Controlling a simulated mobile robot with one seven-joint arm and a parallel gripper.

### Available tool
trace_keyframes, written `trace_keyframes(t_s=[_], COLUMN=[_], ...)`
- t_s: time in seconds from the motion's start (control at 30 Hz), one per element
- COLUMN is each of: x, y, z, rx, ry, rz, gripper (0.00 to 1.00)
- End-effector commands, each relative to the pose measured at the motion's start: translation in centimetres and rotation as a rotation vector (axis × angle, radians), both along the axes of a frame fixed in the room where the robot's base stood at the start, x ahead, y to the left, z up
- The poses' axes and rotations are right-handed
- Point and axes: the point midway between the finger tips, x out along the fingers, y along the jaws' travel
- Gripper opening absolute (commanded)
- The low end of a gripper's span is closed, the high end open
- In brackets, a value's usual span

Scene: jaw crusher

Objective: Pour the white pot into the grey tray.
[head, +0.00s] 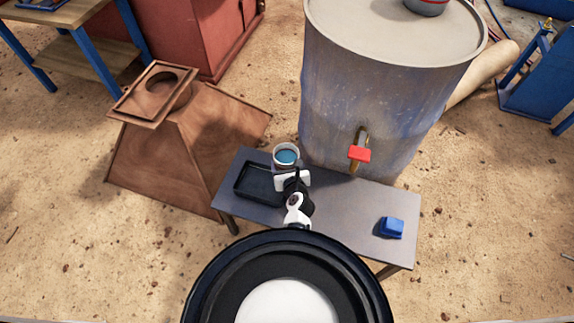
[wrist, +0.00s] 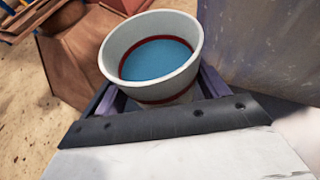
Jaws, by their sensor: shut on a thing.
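The white pot (head: 286,154) has a dark red band and blue contents inside. It also shows large in the wrist view (wrist: 115,58), close to upright with a slight tilt. My gripper (head: 287,168) is shut on the pot; its fingers (wrist: 155,100) lie on either side of the pot's lower part. The grey tray (head: 238,187) is a dark, shallow rectangular tray on the small table, left of my gripper. The pot is at the back edge of the table, to the right of the tray's far end. The tray looks empty.
The grey table (head: 345,212) carries a blue block (head: 391,227) at its right. A large blue-grey drum (head: 375,90) with a red-handled tap (head: 359,154) stands close behind the table. A rusty hopper (head: 185,145) stands to the left.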

Motion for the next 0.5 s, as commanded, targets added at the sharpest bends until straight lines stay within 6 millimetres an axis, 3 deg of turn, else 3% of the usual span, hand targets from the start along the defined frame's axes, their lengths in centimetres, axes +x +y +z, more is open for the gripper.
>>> trace_keyframes(t_s=[0.27,0.5], x=[0.1,0.1], y=[0.0,0.0], z=[-0.6,-2.4], rx=[0.001,0.001], ry=[-0.003,-0.003], rz=[0.004,0.003], gripper=[0.4,0.4])
